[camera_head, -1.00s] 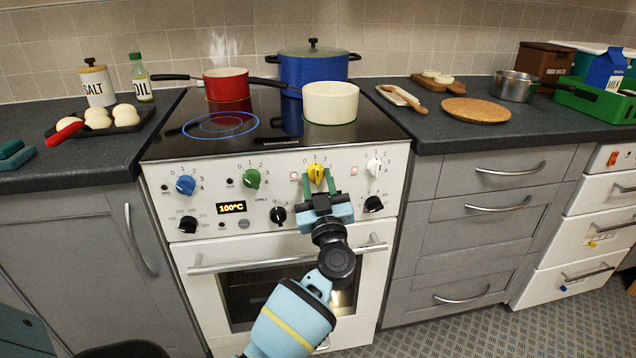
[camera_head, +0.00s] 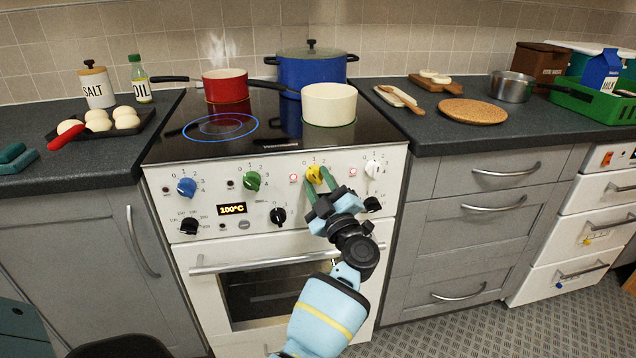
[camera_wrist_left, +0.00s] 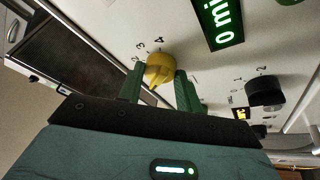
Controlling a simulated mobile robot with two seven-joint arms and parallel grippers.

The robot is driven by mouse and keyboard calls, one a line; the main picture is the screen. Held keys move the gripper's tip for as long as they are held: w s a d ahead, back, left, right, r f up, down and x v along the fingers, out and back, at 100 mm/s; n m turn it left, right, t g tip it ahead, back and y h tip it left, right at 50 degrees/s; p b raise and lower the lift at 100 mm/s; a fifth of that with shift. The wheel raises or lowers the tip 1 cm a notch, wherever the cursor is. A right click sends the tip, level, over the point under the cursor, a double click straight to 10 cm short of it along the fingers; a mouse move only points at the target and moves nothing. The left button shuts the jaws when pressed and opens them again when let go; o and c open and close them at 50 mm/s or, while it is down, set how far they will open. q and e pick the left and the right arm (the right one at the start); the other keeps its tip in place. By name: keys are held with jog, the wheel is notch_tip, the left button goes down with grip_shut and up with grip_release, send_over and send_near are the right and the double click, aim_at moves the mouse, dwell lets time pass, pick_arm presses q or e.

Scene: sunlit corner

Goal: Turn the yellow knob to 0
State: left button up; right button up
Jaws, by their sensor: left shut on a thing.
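The yellow knob (camera_head: 313,174) is on the white stove front, between the green knob (camera_head: 252,180) and the white knob (camera_head: 373,168). My left gripper (camera_head: 318,182) is shut on the yellow knob from the front, its green fingers one on each side. It is tilted, leaning to the right below the knob. The left wrist view shows the yellow knob (camera_wrist_left: 159,69) between both fingers, with the numbers 3 and 4 visible beside it. The fingers hide part of the dial. My right gripper is not in view.
A blue knob (camera_head: 187,187) and black knobs (camera_head: 278,215) share the panel. The oven handle (camera_head: 290,256) runs below my gripper. A red pan (camera_head: 225,86), a blue pot (camera_head: 312,70) and a cream pot (camera_head: 329,103) stand on the hob.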

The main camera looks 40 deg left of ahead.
pick_arm(q)
jog(key=shift+d+n+g, duration=0.1)
jog(key=shift+n+g, duration=0.3)
jog(key=shift+n, duration=0.8)
jog(key=o, duration=1)
jog(key=shift+v, duration=3.9)
jog(key=shift+w, duration=0.1)
